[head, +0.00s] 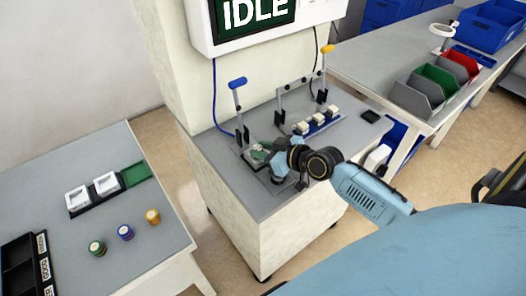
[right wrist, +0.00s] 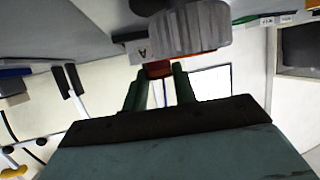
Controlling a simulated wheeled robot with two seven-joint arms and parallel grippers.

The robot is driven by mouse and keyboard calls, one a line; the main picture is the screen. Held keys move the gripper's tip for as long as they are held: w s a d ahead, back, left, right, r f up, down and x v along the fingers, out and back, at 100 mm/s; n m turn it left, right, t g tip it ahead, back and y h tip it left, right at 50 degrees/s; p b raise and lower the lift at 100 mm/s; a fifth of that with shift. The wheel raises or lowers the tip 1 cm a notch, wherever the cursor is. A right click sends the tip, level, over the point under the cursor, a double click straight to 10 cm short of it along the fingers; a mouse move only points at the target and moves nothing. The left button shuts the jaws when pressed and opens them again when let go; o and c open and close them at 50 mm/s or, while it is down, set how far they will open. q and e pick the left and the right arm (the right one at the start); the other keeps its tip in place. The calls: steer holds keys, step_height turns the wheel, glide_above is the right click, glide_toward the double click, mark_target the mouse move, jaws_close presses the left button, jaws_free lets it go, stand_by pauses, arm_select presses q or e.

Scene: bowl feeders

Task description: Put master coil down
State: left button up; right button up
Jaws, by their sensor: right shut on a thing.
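My right gripper (head: 263,156) is low over the front left of the grey-topped cabinet (head: 220,150), at a small fixture below the blue-handled lever (head: 238,83). In the right wrist view its two green fingers (right wrist: 159,82) are shut on a small orange-red piece (right wrist: 158,69), which I take to be the master coil. Most of the piece is hidden, and it does not show clearly in the head view. A grey ribbed part (right wrist: 195,28) lies just beyond it, close to the fingertips. I cannot tell whether the piece touches the fixture. My left gripper is not in view.
A yellow-handled lever (head: 327,49) and a blue strip with several white-topped parts (head: 318,124) stand right of the gripper. The IDLE screen (head: 250,15) hangs above. Green, blue and orange coils (head: 125,232) stand on the left table near white trays (head: 77,198).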

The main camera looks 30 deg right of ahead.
steer(key=shift+r, duration=0.1)
steer(key=o, duration=0.5)
steer(key=shift+f, duration=0.2)
steer(key=o, duration=0.5)
steer(key=shift+c, duration=0.2)
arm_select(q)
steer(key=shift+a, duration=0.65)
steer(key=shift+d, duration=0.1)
